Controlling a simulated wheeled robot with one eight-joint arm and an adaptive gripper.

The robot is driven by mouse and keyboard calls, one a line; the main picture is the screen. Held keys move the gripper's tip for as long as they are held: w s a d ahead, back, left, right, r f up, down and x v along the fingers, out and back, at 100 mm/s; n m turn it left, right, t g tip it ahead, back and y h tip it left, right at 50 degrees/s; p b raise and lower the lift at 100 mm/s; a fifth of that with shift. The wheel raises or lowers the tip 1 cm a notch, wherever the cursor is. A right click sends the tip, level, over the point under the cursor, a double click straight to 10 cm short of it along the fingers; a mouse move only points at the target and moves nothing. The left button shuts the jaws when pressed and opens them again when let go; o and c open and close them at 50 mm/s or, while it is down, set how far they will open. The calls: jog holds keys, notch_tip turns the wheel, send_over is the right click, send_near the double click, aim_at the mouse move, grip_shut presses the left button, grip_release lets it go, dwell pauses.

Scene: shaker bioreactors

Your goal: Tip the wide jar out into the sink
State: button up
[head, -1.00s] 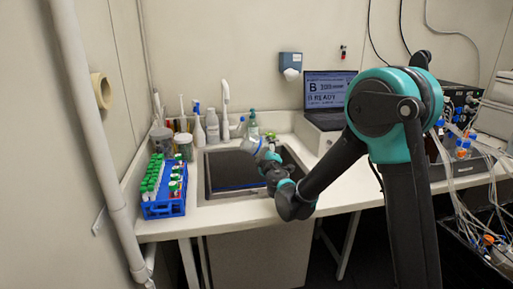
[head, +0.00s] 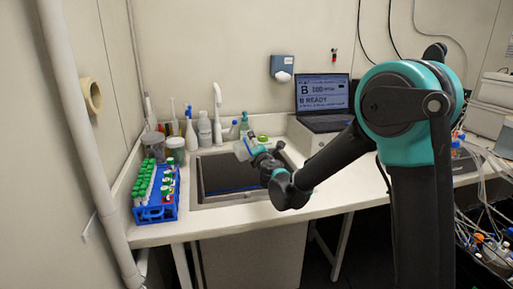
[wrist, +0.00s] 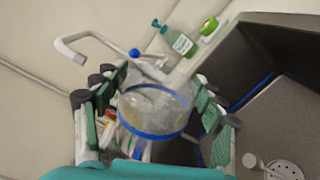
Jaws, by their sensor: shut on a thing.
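The wide jar (wrist: 153,108) is clear with a blue band and sits between the fingers of my gripper (wrist: 150,105) in the wrist view. My gripper is shut on it. In the head view the jar (head: 243,150) looks tilted at the back right of the sink, held above it by my gripper (head: 254,153). Whether anything is inside or flowing out cannot be told. The sink (head: 208,203) has a dark basin; it also shows at the right of the wrist view (wrist: 285,115), with a drain at the bottom.
A blue rack (head: 156,212) of green-capped tubes stands left of the sink. Bottles and a white tap (head: 217,115) line the back. A laptop (head: 322,98) stands at the right.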

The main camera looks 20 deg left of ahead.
aim_at(247, 140)
jog(key=n, duration=0.2)
jog(key=r+n, duration=0.1)
jog(key=shift+s+a+r, duration=0.1)
jog(key=shift+s+a, duration=0.05)
jog(key=shift+a, duration=0.1)
jog(key=shift+s+a+r+n, duration=0.1)
jog(key=shift+a+n, duration=0.1)
jog(key=shift+n, duration=0.5)
jog(key=n, duration=0.1)
jog(key=a+n, duration=0.1)
jog(key=n, duration=0.2)
jog(key=shift+s+a+r+n+h, duration=0.15)
jog(key=shift+s+r+n+h, duration=0.15)
jog(key=shift+s+h, duration=0.1)
jog(key=n, duration=0.2)
jog(key=a+n, duration=0.1)
jog(key=shift+s+r+n, duration=0.2)
jog(key=shift+r+n, duration=0.05)
jog(key=shift+n, duration=0.05)
